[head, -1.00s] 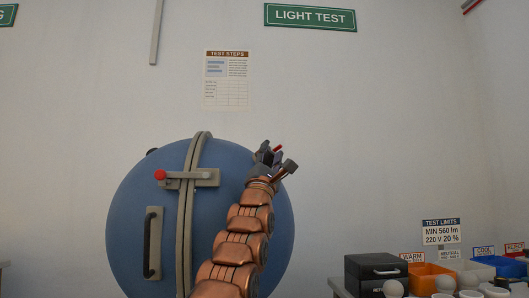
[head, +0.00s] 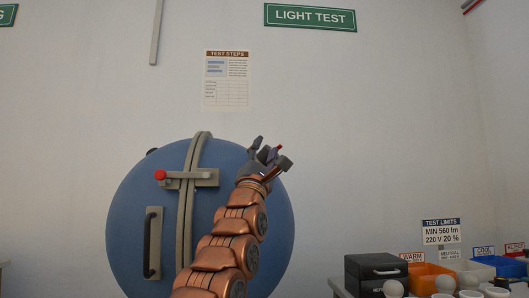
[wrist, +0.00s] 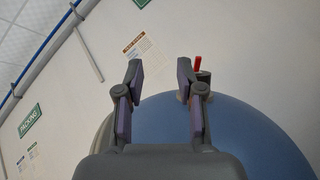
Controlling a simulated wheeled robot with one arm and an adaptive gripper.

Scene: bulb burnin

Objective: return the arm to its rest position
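My gripper (head: 267,156) is raised on my copper-coloured arm, in front of the upper right part of a large blue sphere (head: 130,215). In the wrist view my gripper (wrist: 160,80) has its two fingers spread apart, with nothing between them. The sphere (wrist: 255,135) lies beyond the fingers in the wrist view. It has a grey band (head: 186,240), a black handle (head: 150,243) and a latch with a red knob (head: 160,174). The red knob (wrist: 198,65) shows just past the right finger in the wrist view. My arm hides the sphere's lower right part.
A wall poster (head: 226,80) hangs above the sphere. The air above my gripper is clear.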

